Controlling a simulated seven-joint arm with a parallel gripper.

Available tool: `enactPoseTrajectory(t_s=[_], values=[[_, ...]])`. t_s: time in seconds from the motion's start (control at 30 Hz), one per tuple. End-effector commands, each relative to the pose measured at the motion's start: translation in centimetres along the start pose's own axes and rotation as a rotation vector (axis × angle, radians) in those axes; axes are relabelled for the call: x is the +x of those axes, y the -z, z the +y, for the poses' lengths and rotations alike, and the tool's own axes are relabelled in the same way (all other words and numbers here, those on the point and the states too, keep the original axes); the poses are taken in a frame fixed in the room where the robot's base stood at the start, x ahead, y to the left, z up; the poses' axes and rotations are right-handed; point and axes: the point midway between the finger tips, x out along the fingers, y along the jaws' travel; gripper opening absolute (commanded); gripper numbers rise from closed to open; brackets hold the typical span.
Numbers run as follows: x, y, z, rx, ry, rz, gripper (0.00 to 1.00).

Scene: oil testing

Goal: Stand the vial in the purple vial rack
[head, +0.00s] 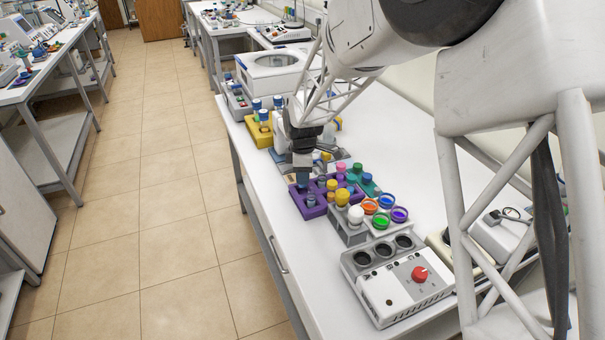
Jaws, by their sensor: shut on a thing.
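The purple vial rack (317,212) lies on the white bench in the middle of the head view, with several capped vials around its right and far side. My gripper (303,174) points down over the rack's left part. It is shut on the vial (303,185), a small dark bluish shape just below the fingers. The vial looks roughly upright. Its lower end is at the rack's left part, but I cannot tell whether it is inside a hole or above it. The fingers hide much of the vial.
A yellow rack (262,134) with blue-capped vials stands behind my gripper. A green rack (361,181) is to the right. A grey rack (348,233), open coloured dishes (381,221) and a white device with a red knob (398,280) stand nearer.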

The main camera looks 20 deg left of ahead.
Motion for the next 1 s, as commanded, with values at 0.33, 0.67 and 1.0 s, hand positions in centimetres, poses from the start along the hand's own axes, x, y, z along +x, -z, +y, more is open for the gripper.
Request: enactPoseTrajectory(t_s=[0.33,0.67,1.0], values=[[0.03,0.0,-0.01,0.0,0.0,0.0,0.12],[0.14,0.0,-0.01,0.0,0.0,0.0,0.12],[0.6,0.0,-0.01,0.0,0.0,0.0,0.12]])
